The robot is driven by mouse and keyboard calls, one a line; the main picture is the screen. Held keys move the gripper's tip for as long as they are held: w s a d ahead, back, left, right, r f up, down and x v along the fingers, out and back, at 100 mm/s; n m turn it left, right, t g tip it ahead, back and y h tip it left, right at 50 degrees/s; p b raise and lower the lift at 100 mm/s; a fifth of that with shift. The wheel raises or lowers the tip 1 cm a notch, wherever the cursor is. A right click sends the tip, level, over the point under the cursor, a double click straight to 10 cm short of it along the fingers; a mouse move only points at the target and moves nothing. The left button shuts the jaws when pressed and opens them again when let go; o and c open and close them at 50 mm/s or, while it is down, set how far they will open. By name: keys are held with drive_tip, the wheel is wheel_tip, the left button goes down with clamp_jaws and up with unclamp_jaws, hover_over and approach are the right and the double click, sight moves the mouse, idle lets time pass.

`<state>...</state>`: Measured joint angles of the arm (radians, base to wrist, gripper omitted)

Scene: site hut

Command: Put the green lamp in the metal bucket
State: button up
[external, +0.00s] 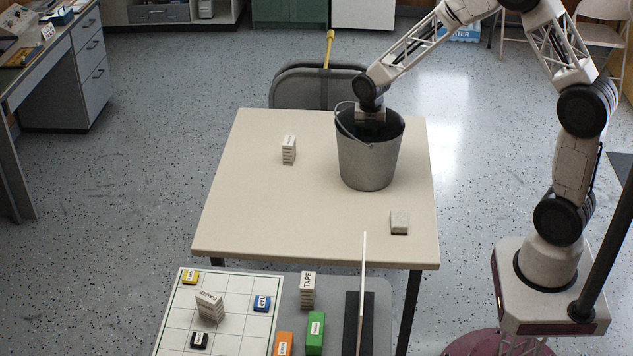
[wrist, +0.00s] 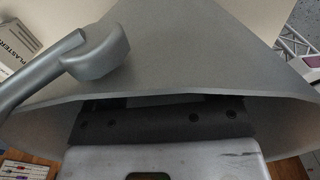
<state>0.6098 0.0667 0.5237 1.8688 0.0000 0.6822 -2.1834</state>
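The grey metal bucket (external: 368,165) stands upright on the beige table, and its wall and rim fill much of the wrist view (wrist: 190,60). My gripper (external: 369,118) reaches down into the bucket's mouth from above. In the wrist view its dark body (wrist: 160,122) is against or just inside the rim. Its fingertips are hidden by the bucket, so I cannot tell if they are open or shut, or if they hold anything. I see no green lamp in either view; the inside of the bucket is mostly hidden.
On the beige table (external: 250,215) are a small white stack (external: 289,150) at the left and a pale block (external: 399,221) at the front right. In front, a gridded board (external: 180,315) holds small boxes, beside a green box (external: 315,333) and an upright panel (external: 363,285).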

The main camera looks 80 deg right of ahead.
sight(369, 131)
drive_tip(key=shift+f, duration=0.55)
drive_tip(key=o, duration=0.5)
drive_tip(key=shift+r, duration=0.1)
wheel_tip(369, 131, up, 13)
idle(0.7)
idle(0.4)
idle(0.3)
